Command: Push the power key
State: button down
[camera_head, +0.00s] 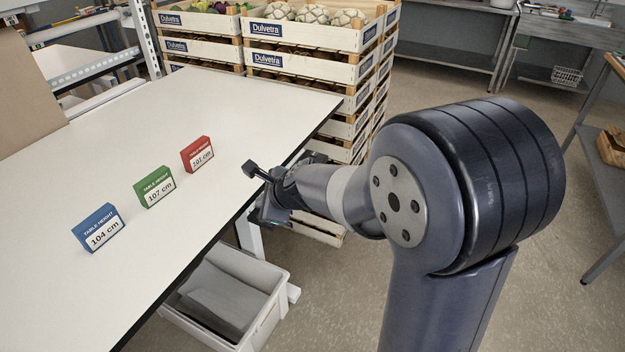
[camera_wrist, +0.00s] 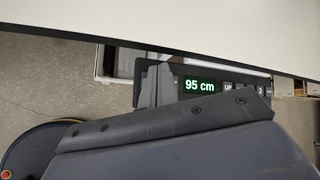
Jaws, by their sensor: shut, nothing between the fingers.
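A dark control panel (camera_wrist: 228,87) sits under the table's front edge in the wrist view. Its lit display (camera_wrist: 199,86) reads "95 cm" in green. To the right of the display are keys, one marked "UP" (camera_wrist: 229,87) and one marked "2" (camera_wrist: 261,92). I cannot make out a power key; the panel's left part is behind my gripper. My gripper (camera_wrist: 155,75) is shut and empty, over the panel just left of the display. I cannot tell whether it touches the panel. In the head view my gripper (camera_head: 270,207) is at the table's right edge.
The white table (camera_head: 190,110) carries a blue sign (camera_head: 98,228) "104 cm", a green sign (camera_head: 155,187) "107 cm" and a red sign (camera_head: 197,154) "101 cm". Stacked crates (camera_head: 305,62) stand beyond the table. A grey bin (camera_head: 272,305) is below its edge.

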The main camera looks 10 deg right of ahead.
notch_tip(320, 180, up, 6)
jog(key=p, duration=0.4)
jog(key=shift+f+p, duration=0.2)
jog(key=shift+p, duration=0.2)
jog(key=c, duration=2.1)
grip_release()
